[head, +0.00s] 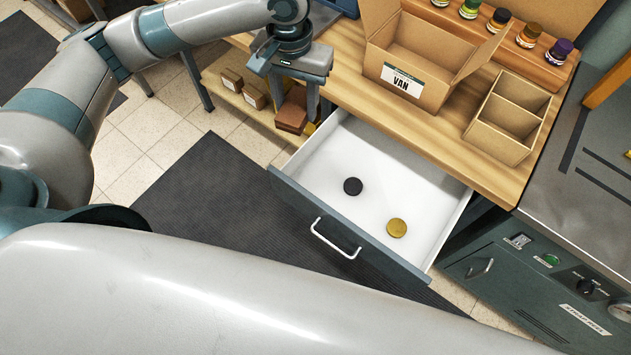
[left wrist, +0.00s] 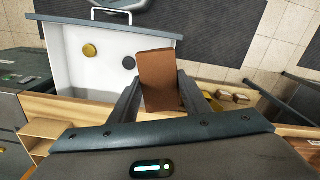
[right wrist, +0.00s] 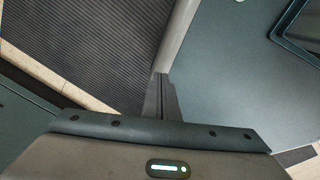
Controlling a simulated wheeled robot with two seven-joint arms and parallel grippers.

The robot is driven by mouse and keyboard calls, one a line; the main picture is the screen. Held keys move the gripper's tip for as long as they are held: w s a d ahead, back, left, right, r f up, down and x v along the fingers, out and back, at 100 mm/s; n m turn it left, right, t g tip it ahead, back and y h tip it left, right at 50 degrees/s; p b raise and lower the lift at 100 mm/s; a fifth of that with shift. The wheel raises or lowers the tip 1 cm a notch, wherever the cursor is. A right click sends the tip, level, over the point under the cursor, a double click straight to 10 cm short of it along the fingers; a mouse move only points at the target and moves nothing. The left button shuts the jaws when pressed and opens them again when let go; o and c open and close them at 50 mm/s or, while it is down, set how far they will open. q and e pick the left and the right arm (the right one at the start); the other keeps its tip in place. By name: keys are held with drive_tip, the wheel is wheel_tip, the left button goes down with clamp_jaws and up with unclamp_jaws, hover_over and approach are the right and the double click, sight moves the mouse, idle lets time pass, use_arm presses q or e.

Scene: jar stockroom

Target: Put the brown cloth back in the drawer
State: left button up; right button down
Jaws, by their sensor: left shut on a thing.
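The brown cloth (head: 291,118) is a folded block. My left gripper (head: 297,95) is shut on it and holds it beside the left end of the open drawer (head: 330,165). In the left wrist view, the cloth (left wrist: 158,72) stands between the two fingers (left wrist: 157,92) and overlaps the drawer's side edge. The drawer is white inside with a grey front and white handle. A black lid (head: 352,186) and a gold lid (head: 397,227) lie in it, apart. My right gripper (right wrist: 161,90) shows only in the right wrist view, fingers together and empty.
On the wooden bench (head: 440,125) are an open carton marked VAN (head: 402,82), a divided box (head: 508,115) and several jars (head: 528,36). Small boxes (head: 254,95) sit on a low shelf at left. The drawer's middle has free room. A grey machine (head: 570,255) stands right.

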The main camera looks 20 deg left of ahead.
use_arm(q)
drive_tip(key=w+d+f+m, duration=0.1)
drive_tip(key=w+d+f, duration=0.1)
drive_tip(key=d+f, duration=0.5)
drive_tip(key=w+d+f+m+b, duration=0.1)
drive_tip(key=d+f, duration=0.6)
drive_tip(key=f, duration=0.8)
drive_tip(key=shift+w+d+f+m, duration=0.3)
drive_tip(key=shift+w+m, duration=0.4)
drive_tip(key=shift+w, duration=0.55)
use_arm(e)
drive_tip(key=shift+a+f, duration=0.2)
drive_tip(key=shift+f, duration=0.45)
